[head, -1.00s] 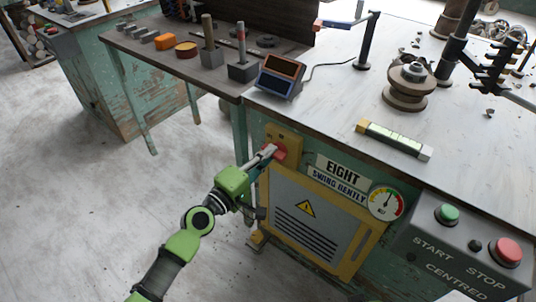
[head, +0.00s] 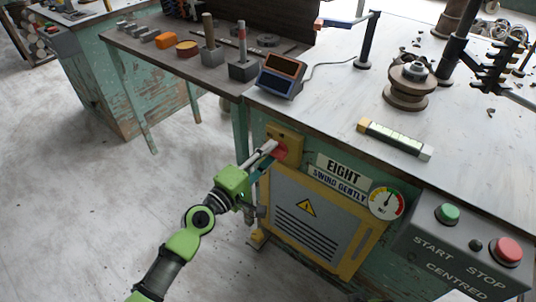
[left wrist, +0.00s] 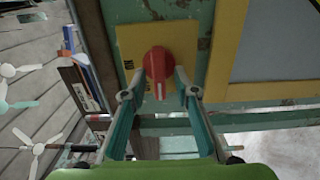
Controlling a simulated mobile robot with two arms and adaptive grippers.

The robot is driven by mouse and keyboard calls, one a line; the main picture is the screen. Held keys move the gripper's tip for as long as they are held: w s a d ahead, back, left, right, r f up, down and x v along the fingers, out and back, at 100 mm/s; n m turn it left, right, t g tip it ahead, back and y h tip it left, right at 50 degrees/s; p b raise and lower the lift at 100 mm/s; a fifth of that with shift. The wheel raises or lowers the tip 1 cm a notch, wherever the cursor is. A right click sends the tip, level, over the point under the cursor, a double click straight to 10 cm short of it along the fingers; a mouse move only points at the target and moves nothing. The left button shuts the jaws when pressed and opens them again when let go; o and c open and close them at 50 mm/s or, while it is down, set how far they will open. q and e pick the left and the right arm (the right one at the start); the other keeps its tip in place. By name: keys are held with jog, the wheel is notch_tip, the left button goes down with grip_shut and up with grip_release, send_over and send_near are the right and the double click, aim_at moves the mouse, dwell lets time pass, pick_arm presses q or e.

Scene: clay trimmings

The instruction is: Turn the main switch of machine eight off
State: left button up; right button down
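The main switch is a red rotary knob (head: 281,151) on a yellow plate (head: 292,136) at the left of machine eight's front, left of the "EIGHT" sign (head: 342,170). My left gripper (head: 272,154) reaches it from the lower left. In the left wrist view the red knob (left wrist: 158,62) sits between the tips of the left gripper (left wrist: 160,84), its handle pointing down in that picture. The fingers stand apart on either side of the knob; I cannot tell whether they touch it. My right gripper is not seen.
Below is a yellow-framed grey vent panel (head: 305,222) with a warning triangle. A gauge (head: 386,202) and a box with a green button (head: 447,213) and a red button (head: 508,250) are to the right. The floor at left is clear.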

pick_arm(q)
jog(key=v, duration=1.2)
dwell(0.4)
